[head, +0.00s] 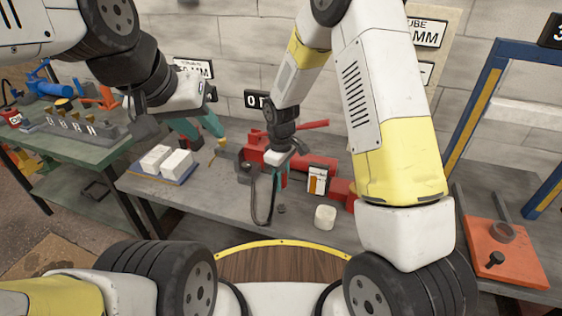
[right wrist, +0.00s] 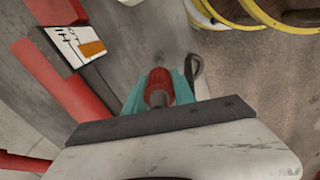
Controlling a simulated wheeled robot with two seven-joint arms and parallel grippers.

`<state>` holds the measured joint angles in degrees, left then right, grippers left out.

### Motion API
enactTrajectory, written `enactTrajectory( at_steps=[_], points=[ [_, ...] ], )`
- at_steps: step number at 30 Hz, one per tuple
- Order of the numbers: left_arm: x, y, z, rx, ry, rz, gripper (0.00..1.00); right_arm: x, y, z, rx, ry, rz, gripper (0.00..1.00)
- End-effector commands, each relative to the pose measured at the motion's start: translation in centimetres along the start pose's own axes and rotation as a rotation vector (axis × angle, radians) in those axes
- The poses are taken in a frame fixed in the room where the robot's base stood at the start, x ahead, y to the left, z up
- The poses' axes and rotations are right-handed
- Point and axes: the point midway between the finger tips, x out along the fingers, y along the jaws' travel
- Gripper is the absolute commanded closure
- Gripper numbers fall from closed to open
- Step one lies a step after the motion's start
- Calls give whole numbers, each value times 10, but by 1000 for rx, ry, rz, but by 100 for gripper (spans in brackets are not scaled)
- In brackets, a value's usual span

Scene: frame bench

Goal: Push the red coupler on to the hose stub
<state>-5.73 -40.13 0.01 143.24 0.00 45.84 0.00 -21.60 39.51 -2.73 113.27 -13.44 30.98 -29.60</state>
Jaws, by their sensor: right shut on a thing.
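The red coupler (right wrist: 158,82) is between the teal fingers of my right gripper (right wrist: 160,90), which is shut on it. A grey round end shows at the coupler's near side. In the head view my right gripper (head: 279,178) is low over the grey bench, and its fingers mostly hide the coupler. A black hose (head: 254,205) hangs in a loop just left of it; a dark loop (right wrist: 196,65) also shows beyond the fingers in the wrist view. I cannot make out the hose stub or whether the coupler touches it. My left gripper (head: 205,128) is open and empty above the bench.
A red pump-like body (head: 315,162) with a white and orange label (head: 318,180) lies close right of my right gripper. A white cylinder (head: 325,216) stands in front. White blocks (head: 178,163) sit at the left. An orange plate (head: 505,252) is far right.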

Motion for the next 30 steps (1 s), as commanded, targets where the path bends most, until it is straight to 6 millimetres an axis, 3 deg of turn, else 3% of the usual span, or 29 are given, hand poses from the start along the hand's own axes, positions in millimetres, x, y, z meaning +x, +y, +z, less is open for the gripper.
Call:
enactTrajectory(
  at_steps=[7,21,30],
  points=[
    [0,0,0,0,0,0,64,8,0,0,1,0,0,100],
    [0,0,0,0,0,0,64,50,0,0,2,-1,-1,100],
    [0,0,0,0,0,0,64,58,0,0,1,0,0,100]
  ],
)
